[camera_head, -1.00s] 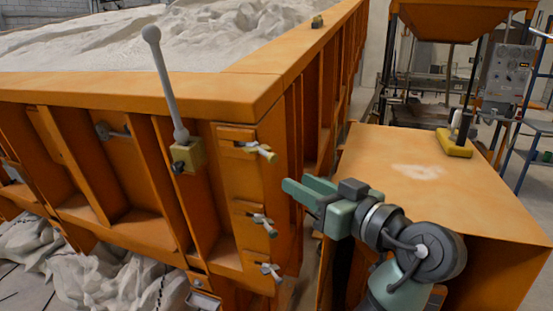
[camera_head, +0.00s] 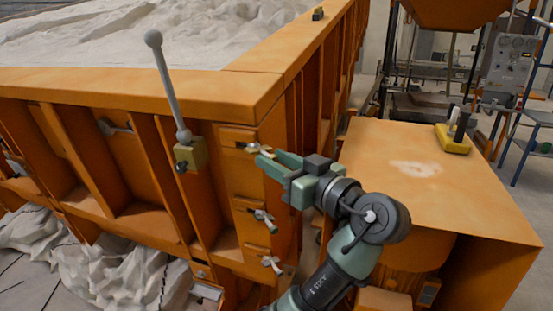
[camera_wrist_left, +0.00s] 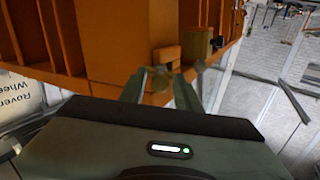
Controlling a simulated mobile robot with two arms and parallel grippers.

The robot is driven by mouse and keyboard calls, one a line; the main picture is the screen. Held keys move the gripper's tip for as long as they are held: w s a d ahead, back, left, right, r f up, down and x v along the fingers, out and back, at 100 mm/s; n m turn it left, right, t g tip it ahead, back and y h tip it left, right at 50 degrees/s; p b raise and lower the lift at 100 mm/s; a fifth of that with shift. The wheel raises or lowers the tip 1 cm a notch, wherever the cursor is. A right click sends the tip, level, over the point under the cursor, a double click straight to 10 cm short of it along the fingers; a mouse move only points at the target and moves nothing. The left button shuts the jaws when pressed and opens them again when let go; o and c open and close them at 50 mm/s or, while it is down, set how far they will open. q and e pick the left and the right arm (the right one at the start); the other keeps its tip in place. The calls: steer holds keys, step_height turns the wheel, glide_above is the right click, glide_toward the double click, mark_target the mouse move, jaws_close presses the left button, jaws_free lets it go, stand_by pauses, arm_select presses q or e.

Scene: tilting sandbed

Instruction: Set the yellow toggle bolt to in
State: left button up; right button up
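The yellow toggle bolt (camera_head: 251,147) is the top one of several bolts on the orange corner panel of the sandbed. Its pale metal part shows in the head view; its yellow end is mostly hidden by my gripper. My left gripper (camera_head: 268,160) has its green fingertips at that end. In the left wrist view, the fingers (camera_wrist_left: 162,78) stand apart, with the yellowish bolt end (camera_wrist_left: 163,83) between or just beyond the tips. I cannot tell whether they touch it. My right gripper is not in view.
Two similar bolts sit below, a middle one (camera_head: 264,217) and a lower one (camera_head: 271,264). A grey lever (camera_head: 168,85) on a yellow block (camera_head: 190,154) stands to the left. An orange table (camera_head: 400,180) is to the right.

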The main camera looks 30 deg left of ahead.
arm_select(q)
jaws_close()
stand_by(1.3)
